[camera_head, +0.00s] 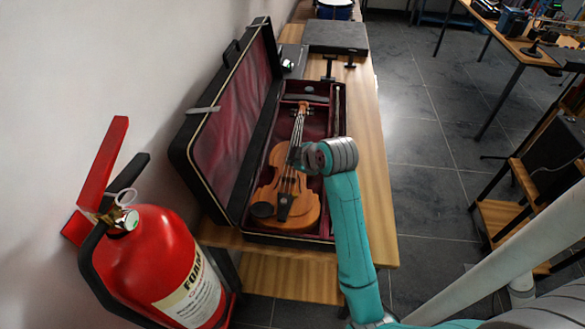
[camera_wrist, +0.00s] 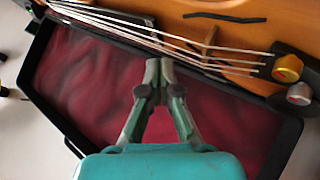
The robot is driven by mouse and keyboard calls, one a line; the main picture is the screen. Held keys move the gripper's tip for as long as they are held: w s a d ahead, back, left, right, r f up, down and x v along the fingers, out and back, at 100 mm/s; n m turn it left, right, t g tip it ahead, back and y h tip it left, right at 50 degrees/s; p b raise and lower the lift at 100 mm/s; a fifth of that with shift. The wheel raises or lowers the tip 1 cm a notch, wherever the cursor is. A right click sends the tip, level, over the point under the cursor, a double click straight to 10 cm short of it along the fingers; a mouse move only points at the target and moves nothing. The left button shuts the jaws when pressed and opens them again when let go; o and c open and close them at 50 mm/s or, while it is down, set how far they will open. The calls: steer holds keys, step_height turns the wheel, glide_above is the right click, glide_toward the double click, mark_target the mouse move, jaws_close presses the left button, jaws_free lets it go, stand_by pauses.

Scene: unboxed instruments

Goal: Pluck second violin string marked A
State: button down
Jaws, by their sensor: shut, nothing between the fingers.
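The violin (camera_head: 267,199) lies in its open case, scroll away from me. In the wrist view its orange body (camera_wrist: 245,35) fills the top right. Several pale strings (camera_wrist: 215,58) run across the top toward a gold tuner (camera_wrist: 288,68) and a silver tuner (camera_wrist: 299,93). No letter marks are readable, so I cannot tell which string is A. My gripper (camera_wrist: 159,62) is shut and empty, its tips just beside the nearest string in the picture. I cannot tell whether they touch it. In the head view my gripper (camera_head: 295,156) is over the strings, partly hiding them.
The case's raised lid (camera_head: 232,118) stands on the left, and its red lining (camera_wrist: 85,75) shows in the wrist view. A wooden bench (camera_head: 368,126) bears the case. A dark flat box (camera_head: 336,36) is behind it. A red fire extinguisher (camera_head: 155,262) stands front left.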

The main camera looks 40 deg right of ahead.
steer(key=shift+f, duration=0.2)
steer(key=shift+f, duration=0.25)
steer(key=shift+f, duration=0.3)
stand_by(0.8)
steer(key=shift+r, duration=0.75)
steer(key=shift+r, duration=2.55)
